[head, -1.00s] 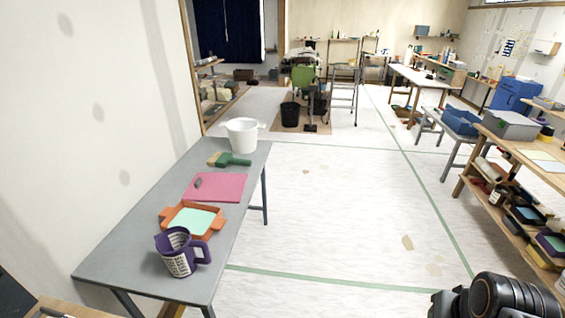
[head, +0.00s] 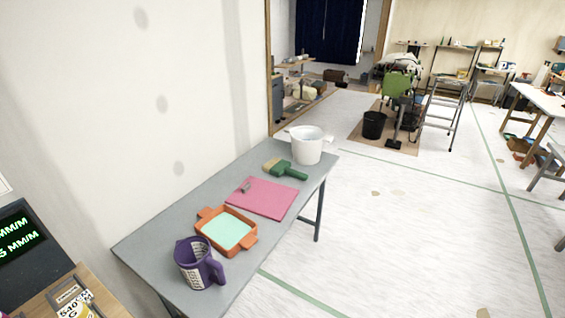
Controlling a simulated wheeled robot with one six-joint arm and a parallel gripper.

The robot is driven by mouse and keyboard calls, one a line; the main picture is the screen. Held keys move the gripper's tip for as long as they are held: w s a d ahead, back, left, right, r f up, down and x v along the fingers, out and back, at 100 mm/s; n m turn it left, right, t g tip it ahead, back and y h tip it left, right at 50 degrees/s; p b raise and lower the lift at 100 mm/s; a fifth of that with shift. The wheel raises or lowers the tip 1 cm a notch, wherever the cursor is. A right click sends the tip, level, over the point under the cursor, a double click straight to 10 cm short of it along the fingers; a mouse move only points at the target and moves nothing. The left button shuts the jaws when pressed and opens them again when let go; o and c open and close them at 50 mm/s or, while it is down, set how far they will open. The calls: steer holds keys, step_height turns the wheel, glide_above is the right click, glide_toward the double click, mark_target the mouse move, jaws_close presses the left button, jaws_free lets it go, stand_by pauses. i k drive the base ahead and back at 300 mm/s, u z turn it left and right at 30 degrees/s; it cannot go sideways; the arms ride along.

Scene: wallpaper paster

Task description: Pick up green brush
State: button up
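The green brush (head: 287,170) lies flat on the grey table (head: 168,232) in the head view. Its tan bristles point to the left and its green handle points to the right. It lies between a white bucket (head: 307,150) behind it and a pink sheet (head: 262,199) in front of it. Nothing covers the brush. My gripper is not in view.
An orange tray (head: 240,246) with a pale green inside and a purple measuring jug (head: 200,266) stand nearer on the same table. A small grey item lies on the pink sheet. The wall runs along the table's left side. Open floor (head: 400,250) lies to its right.

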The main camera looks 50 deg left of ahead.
mark_target(277, 167)
steer(key=u, duration=0.4)
steer(key=i, duration=1.9)
steer(key=u, duration=1.6)
steer(key=i, duration=1.05)
steer(key=u, duration=1.1)
steer(key=i, duration=0.2)
steer(key=u, duration=0.25)
